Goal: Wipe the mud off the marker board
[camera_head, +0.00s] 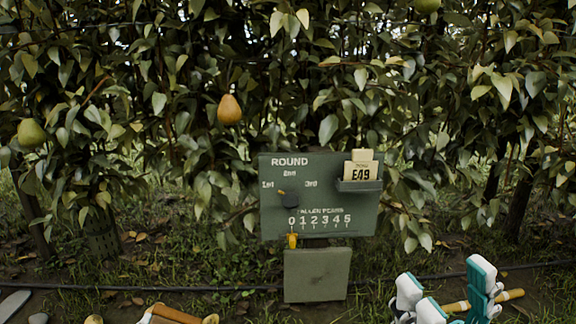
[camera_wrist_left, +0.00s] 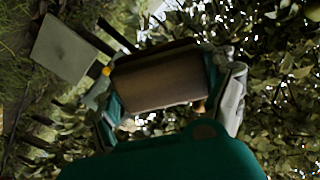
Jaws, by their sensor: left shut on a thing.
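The marker board (camera_head: 270,222) is dark green and upright in the middle of the head view, with "ROUND", a 0 to 5 scale and a dark dial (camera_head: 289,200). I cannot pick out mud on it at this size. My left gripper is not visible in the head view. In the left wrist view, my left gripper (camera_wrist_left: 168,100) is shut on a brown block (camera_wrist_left: 158,82), which hides much of what lies behind it. My right gripper (camera_head: 450,290) is at the lower right of the head view, apart from the board, its fingers spread.
A plain grey-green panel (camera_head: 317,275) is below, also in the left wrist view (camera_wrist_left: 64,48). A wooden stick (camera_head: 510,295) shows by my right gripper. A dark hose (camera_head: 190,289) crosses the ground. Foliage with pears (camera_head: 229,110) is behind.

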